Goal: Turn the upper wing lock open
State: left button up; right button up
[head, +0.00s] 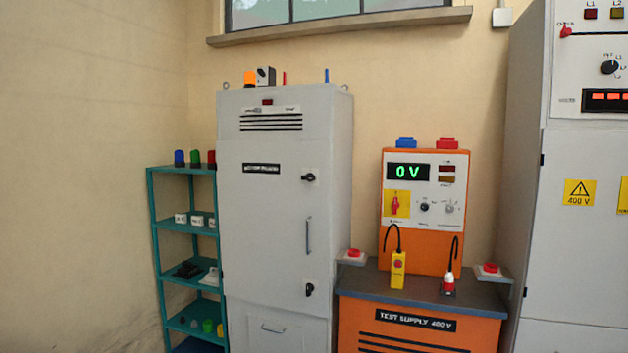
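A tall grey cabinet (265,220) stands against the back wall, its door shut. The upper wing lock (308,177) is a small black wing knob near the door's upper right edge; its wing looks about horizontal. A lower wing lock (309,289) sits near the door's lower right edge and looks about upright. A long vertical handle (308,235) lies between the two locks. Neither of my grippers shows in the head view.
A teal shelf (184,225) with small parts stands left of the cabinet. Right of it, an orange test supply (420,322) carries a panel reading 0 V and two red buttons at its sides. A large grey switchgear cabinet (570,240) stands far right.

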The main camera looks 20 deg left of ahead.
aim_at(309, 177)
jog(key=i+u, duration=0.15)
jog(key=i, duration=0.3)
jog(key=i+l+u, duration=0.1)
jog(key=i, duration=0.35)
jog(key=i+l+u, duration=0.15)
jog(key=i, duration=0.3)
jog(key=i+l+u, duration=0.15)
jog(key=i, duration=0.3)
jog(key=i+l+u, duration=0.1)
jog(key=i, duration=0.3)
